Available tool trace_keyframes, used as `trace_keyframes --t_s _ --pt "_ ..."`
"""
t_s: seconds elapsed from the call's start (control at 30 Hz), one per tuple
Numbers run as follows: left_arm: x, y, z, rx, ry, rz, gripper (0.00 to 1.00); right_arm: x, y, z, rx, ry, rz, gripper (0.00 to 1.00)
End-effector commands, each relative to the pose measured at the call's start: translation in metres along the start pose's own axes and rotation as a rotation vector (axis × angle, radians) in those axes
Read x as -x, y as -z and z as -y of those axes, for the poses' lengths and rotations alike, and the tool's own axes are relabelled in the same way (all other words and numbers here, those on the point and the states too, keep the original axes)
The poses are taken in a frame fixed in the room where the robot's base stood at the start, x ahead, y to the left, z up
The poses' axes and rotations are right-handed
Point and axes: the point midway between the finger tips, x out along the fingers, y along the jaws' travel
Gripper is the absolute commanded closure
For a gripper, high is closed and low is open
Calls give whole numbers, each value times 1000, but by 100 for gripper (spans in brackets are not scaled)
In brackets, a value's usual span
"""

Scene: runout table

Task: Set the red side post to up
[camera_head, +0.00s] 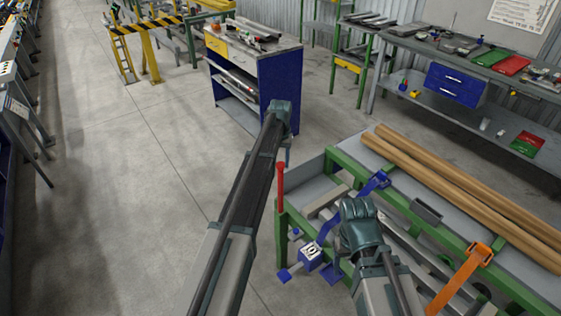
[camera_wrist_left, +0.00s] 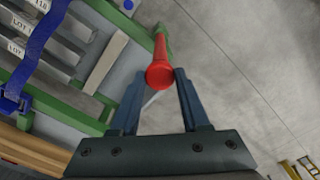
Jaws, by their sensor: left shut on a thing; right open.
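The red side post (camera_head: 281,187) stands upright at the near left corner of the green-framed runout table (camera_head: 345,163). In the left wrist view the round red end of the post (camera_wrist_left: 160,74) faces the camera, between the two fingers. My left gripper (camera_head: 287,155) points down over the top of the post and is shut on it. It also shows in the left wrist view (camera_wrist_left: 159,80). My right gripper (camera_head: 357,208) hangs over the table's near side, to the right of the post. It is open; its fingertips are mostly hidden.
Timber lengths (camera_head: 455,190) lie along the table. A blue strap with a buckle (camera_head: 377,182) and an orange strap (camera_head: 463,274) cross its side. A blue cabinet (camera_head: 279,92) stands behind my left arm. Floor to the left is clear.

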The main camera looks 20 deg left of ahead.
Motion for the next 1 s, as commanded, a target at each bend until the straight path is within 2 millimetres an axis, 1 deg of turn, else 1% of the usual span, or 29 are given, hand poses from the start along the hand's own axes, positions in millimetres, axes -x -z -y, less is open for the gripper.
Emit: trace_keyframes --t_s 0.13,0.17,0.3,0.33,0.73,0.87,1.0 --pt "0 1 0 0 0 -1 100 0 0 0 0 0 0 24" --pt "0 1 0 0 0 -1 51 0 0 0 0 0 0 24" --pt "0 0 0 0 0 -1 26 0 0 0 0 0 0 24" --pt "0 0 0 0 0 -1 24 0 0 0 0 0 0 24" --pt "3 0 0 0 0 0 24 3 0 0 0 0 0 24" --pt "11 0 0 0 0 0 24 11 -1 -1 0 0 0 24" --pt "26 0 0 0 0 0 24 26 -2 -2 0 0 0 24"
